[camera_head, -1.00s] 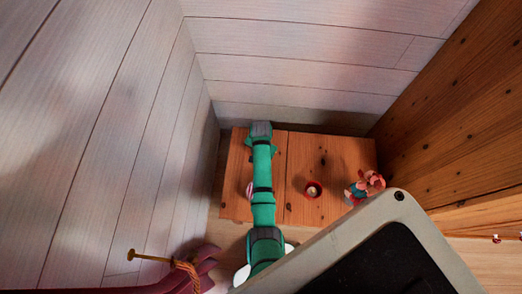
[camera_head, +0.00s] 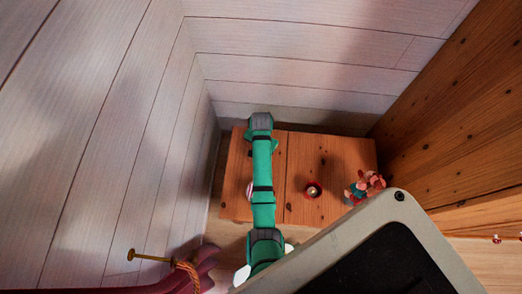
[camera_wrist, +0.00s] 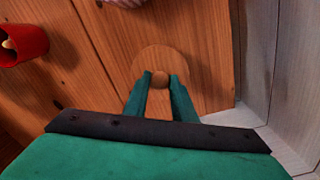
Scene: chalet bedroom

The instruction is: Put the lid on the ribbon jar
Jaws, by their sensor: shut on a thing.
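A round, flat wooden lid (camera_wrist: 165,56) with a small round knob (camera_wrist: 160,78) shows in the wrist view over the wooden top. My gripper (camera_wrist: 160,77) is shut on the lid's knob, one green finger on each side. I cannot tell whether the lid touches the wood below it. In the head view my arm hides the gripper and lid. A small pink-and-white striped thing (camera_head: 249,191), possibly the ribbon jar, is mostly hidden behind my arm's left edge. A pale thing (camera_wrist: 123,3) is cut off at the wrist view's top edge.
A red cup (camera_head: 312,191) with a pale candle-like middle stands right of my arm; it also shows in the wrist view (camera_wrist: 22,44). Plank walls close the left and back.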

